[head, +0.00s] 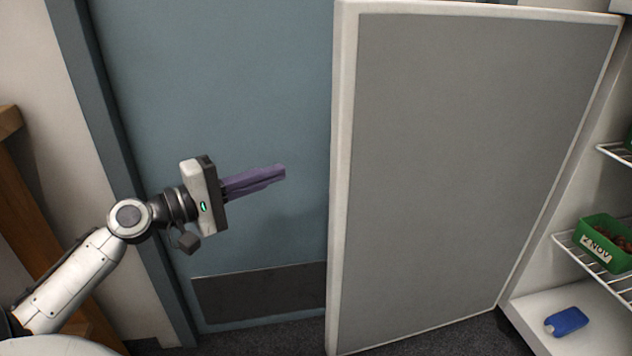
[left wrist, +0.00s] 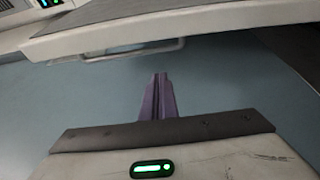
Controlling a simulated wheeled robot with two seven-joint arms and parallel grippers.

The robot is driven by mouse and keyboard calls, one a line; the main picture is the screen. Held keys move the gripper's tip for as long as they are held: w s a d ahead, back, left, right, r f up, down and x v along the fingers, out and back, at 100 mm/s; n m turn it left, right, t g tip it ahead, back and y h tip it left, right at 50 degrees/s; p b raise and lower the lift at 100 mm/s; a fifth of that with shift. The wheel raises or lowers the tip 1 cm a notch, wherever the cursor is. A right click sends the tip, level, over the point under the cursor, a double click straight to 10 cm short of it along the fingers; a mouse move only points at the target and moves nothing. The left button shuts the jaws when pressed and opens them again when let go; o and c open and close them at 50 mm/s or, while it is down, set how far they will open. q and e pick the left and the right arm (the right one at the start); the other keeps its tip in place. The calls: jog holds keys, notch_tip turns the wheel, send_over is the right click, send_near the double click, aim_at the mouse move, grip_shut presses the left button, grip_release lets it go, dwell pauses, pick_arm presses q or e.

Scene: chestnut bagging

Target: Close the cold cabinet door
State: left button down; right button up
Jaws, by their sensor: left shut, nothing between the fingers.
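The cold cabinet door (head: 470,170) stands wide open in the head view, a large panel with a grey face and a pale frame. Its right edge meets the cabinet (head: 545,300), whose lit interior shows at the far right. My left gripper (head: 284,172) is shut and empty, its purple fingers pointing right toward the door's free edge, with a gap in the picture between them. In the left wrist view the shut fingers (left wrist: 158,78) point at a pale panel edge (left wrist: 150,30) with a bar handle (left wrist: 118,52) under it. My right gripper is not in view.
A blue-grey room door (head: 230,80) with a dark kick plate (head: 260,292) is behind my left gripper. Inside the cabinet are wire shelves (head: 575,248), a green labelled crate (head: 597,256) and a blue pack (head: 567,321). A wooden piece (head: 25,215) stands at the left.

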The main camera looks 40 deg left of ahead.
pick_arm(q)
jog(key=x, duration=0.9)
jog(key=s+d+p, duration=0.2)
jog(key=d+p, duration=0.1)
jog(key=shift+s+d+f+p, duration=0.1)
jog(key=shift+d+p, duration=0.15)
jog(key=shift+p, duration=0.05)
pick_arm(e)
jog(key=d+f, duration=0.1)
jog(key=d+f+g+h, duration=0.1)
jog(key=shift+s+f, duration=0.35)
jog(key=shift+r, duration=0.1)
